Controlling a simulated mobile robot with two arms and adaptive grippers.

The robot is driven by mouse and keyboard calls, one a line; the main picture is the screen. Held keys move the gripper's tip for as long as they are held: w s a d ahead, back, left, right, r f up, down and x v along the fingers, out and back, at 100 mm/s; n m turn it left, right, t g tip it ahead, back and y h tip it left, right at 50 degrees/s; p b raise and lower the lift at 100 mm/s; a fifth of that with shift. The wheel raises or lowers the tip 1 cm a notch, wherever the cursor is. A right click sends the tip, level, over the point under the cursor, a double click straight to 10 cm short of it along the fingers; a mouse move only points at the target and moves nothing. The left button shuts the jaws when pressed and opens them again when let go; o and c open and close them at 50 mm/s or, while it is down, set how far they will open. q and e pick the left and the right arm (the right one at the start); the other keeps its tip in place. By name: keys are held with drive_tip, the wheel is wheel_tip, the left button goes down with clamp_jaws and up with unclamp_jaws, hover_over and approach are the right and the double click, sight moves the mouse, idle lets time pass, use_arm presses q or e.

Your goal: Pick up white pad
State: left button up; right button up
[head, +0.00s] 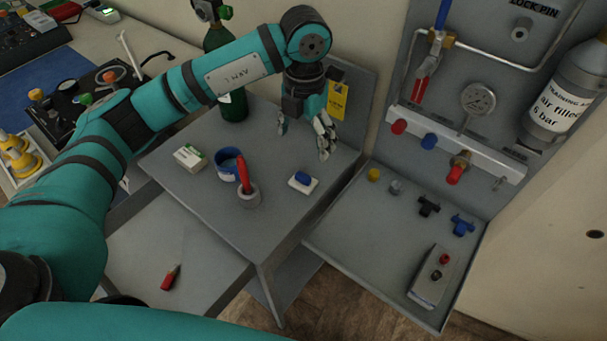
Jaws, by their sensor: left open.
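A small white pad (303,186) with a blue part on top lies flat on the grey table (275,215), near its right edge. My left gripper (303,144) is above and behind the pad in the head view. Its fingers are apart, with nothing between them, and they point down. It does not touch the pad. My right gripper is not in view.
A green cylinder (233,104) is behind. A panel (455,145) with gauge and valves rises at right.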

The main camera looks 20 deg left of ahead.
use_arm(q)
hover_over(303, 176)
wheel_tip(303, 176, down, 6)
drive_tip(key=shift+d+r+p, duration=0.1)
drive_tip(key=shift+r+p, duration=0.05)
drive_tip(key=shift+p, duration=0.25)
wheel_tip(303, 176, down, 2)
drive_tip(key=shift+f, duration=0.45)
wheel_tip(303, 176, down, 4)
drive_tip(key=shift+r+p, duration=0.15)
drive_tip(key=shift+p, duration=0.7)
drive_tip(key=shift+f, duration=0.55)
drive_tip(key=shift+w, duration=0.1)
drive_tip(key=c, duration=1.2)
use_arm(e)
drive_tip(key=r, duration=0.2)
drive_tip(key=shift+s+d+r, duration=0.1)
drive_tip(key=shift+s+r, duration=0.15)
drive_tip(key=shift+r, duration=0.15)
use_arm(q)
drive_tip(key=shift+r, duration=0.15)
